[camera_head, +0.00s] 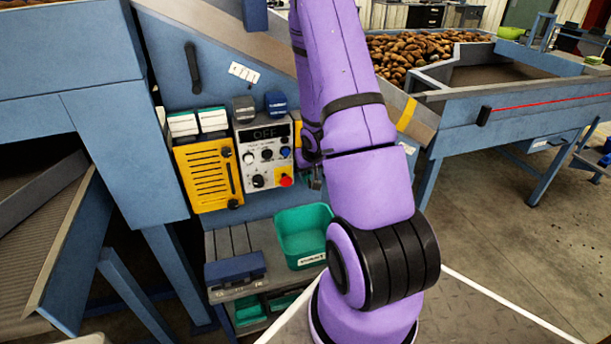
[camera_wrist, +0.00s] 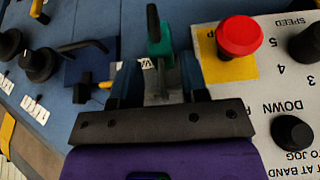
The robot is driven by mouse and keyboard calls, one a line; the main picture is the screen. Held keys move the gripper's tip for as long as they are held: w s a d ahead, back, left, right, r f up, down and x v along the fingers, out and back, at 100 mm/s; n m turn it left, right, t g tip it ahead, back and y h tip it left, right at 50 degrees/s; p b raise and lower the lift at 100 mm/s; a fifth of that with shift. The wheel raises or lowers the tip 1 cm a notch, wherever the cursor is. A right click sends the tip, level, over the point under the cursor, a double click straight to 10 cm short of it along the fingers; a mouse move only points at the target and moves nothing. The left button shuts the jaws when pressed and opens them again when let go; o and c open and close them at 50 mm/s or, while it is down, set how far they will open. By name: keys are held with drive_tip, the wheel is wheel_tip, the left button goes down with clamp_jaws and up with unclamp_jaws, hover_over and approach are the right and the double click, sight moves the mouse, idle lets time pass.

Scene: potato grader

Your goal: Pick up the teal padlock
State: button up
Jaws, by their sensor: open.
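The teal padlock (camera_wrist: 167,42) shows in the wrist view at the top centre, partly covered by a dark upright piece. It lies just beyond and between the fingertips of my gripper (camera_wrist: 160,70). My gripper's two dark blue fingers are apart, one on each side of a grey strip. I cannot tell whether either finger touches the padlock. In the head view, only a small part of my gripper (camera_head: 315,178) shows beside the control panel, with the rest behind my purple arm. The padlock cannot be made out there.
A control panel (camera_head: 250,152) has knobs and a red button (camera_wrist: 240,36) on a yellow plate, close right of my fingers. A blue block (camera_wrist: 88,64) with a dark lever is close left. A teal bin (camera_head: 306,228) stands on the shelf below.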

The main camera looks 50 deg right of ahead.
sight(307, 173)
drive_tip(key=shift+x, duration=1.65)
clamp_jaws()
drive_tip(key=shift+r, duration=0.15)
